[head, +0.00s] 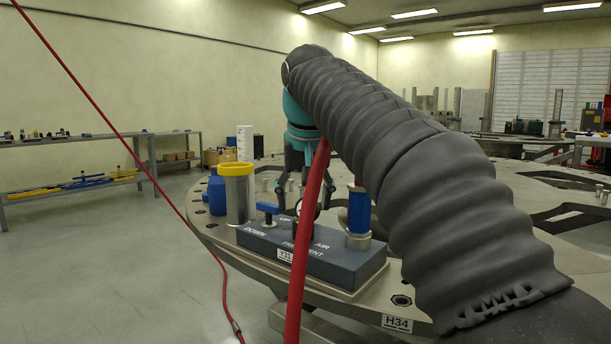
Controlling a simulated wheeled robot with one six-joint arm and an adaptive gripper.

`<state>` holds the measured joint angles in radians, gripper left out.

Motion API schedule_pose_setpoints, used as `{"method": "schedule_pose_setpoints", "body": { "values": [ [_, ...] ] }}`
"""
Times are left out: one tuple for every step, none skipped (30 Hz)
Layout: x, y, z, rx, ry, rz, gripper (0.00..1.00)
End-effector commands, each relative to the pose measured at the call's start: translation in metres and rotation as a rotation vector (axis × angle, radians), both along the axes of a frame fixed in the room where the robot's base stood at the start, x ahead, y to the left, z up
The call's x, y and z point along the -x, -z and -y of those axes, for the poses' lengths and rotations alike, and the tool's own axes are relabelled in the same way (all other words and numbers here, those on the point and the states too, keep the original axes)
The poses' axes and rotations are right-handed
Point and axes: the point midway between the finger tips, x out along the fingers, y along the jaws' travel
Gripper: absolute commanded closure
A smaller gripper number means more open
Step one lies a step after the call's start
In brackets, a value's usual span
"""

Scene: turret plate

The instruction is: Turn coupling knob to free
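I cannot tell which part is the coupling knob. My gripper (304,207), teal with dark fingers, points down behind the box's middle. Its fingers look spread apart; the hose hides part of the space between them.
The red hose (302,250) runs up in front of the box to my arm. A yellow-rimmed metal cylinder (239,195) and a blue container (217,195) stand left of the box. The round turret plate (480,195) extends right. Floor at left is clear, apart from a thin red cable (224,290).

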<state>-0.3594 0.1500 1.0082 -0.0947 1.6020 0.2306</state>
Motion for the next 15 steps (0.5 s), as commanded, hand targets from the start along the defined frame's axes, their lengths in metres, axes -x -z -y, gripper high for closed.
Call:
{"method": "schedule_pose_setpoints", "body": {
  "values": [
    [0.003, -0.009, 0.000, -0.001, 0.000, 0.002, 0.32],
    [0.005, -0.014, 0.000, -0.001, 0.000, 0.003, 0.32],
    [0.007, -0.021, 0.000, -0.001, 0.000, 0.003, 0.32],
    [0.010, -0.026, 0.001, -0.001, 0.000, 0.002, 0.32],
    [0.012, -0.030, 0.001, -0.001, 0.000, 0.003, 0.32],
    [0.013, -0.035, 0.001, 0.000, 0.000, 0.002, 0.32],
    [0.014, -0.038, 0.001, 0.000, 0.000, 0.002, 0.32],
    [0.015, -0.040, 0.001, 0.000, 0.000, 0.001, 0.32],
    [0.017, -0.044, 0.002, 0.000, 0.000, 0.001, 0.32],
    [0.018, -0.046, 0.002, 0.000, 0.000, 0.001, 0.32],
    [0.019, -0.048, 0.002, 0.000, 0.000, 0.000, 0.32],
    [0.020, -0.050, 0.002, 0.000, 0.000, 0.000, 0.32],
    [0.021, -0.052, 0.002, 0.000, 0.000, 0.000, 0.32],
    [0.021, -0.053, 0.002, 0.000, 0.000, 0.000, 0.32],
    [0.022, -0.054, 0.002, 0.000, 0.000, 0.000, 0.32]
  ]
}}
